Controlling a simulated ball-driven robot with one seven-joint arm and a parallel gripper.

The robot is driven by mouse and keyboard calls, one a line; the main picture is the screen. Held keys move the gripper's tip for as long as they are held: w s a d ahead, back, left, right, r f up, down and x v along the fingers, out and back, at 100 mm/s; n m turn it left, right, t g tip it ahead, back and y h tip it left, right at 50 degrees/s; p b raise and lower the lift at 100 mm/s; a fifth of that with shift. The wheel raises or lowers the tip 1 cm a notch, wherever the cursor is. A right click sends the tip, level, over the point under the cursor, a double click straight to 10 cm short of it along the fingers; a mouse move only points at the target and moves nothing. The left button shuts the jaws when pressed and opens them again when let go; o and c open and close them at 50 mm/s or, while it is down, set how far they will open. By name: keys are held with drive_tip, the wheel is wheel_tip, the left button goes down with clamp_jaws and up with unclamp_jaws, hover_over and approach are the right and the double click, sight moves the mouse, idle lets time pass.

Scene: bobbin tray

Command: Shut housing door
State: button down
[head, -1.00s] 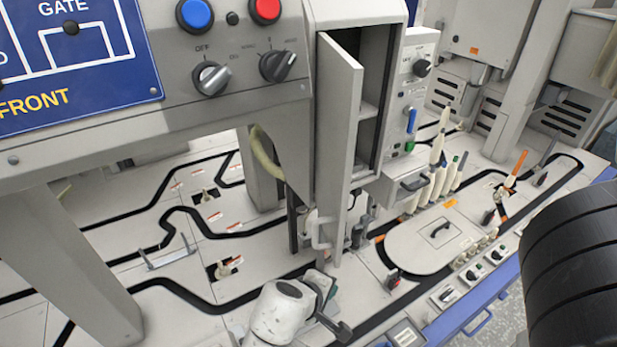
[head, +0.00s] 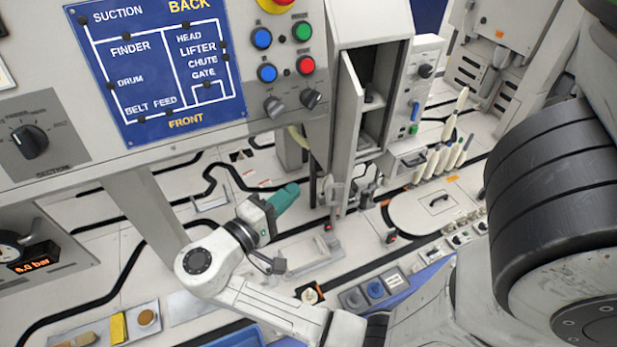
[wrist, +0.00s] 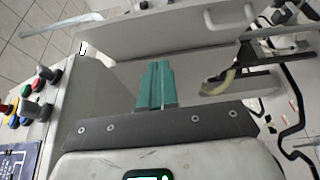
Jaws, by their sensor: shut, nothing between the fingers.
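The housing door (head: 349,130) is a tall grey panel on the front of an upright grey housing (head: 383,50). It stands ajar, with the dark interior showing to its right. A small handle (head: 335,190) sits at its lower end. My gripper (head: 288,193), with teal fingers, is shut and empty, to the left of the door's lower end and apart from it in the head view. In the wrist view the shut teal fingers (wrist: 157,88) point toward a broad grey panel (wrist: 170,35) with a handle (wrist: 229,17), which looks like the door.
A control panel with buttons and knobs (head: 290,100) overhangs on the left, beside a blue diagram board (head: 155,70). White bobbin-like pegs (head: 440,160) stand right of the housing. A tray with a yellow block (head: 118,328) lies front left.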

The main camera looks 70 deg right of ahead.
drive_tip(key=p, duration=0.2)
approach(347, 160)
drive_tip(key=w+d, duration=0.1)
drive_tip(key=d, duration=0.3)
drive_tip(key=s, duration=0.2)
drive_tip(key=shift+s+d+r, duration=0.2)
drive_tip(key=shift+s+d, duration=0.2)
drive_tip(key=shift+s+d+p, duration=0.1)
drive_tip(key=shift+s+p, duration=0.2)
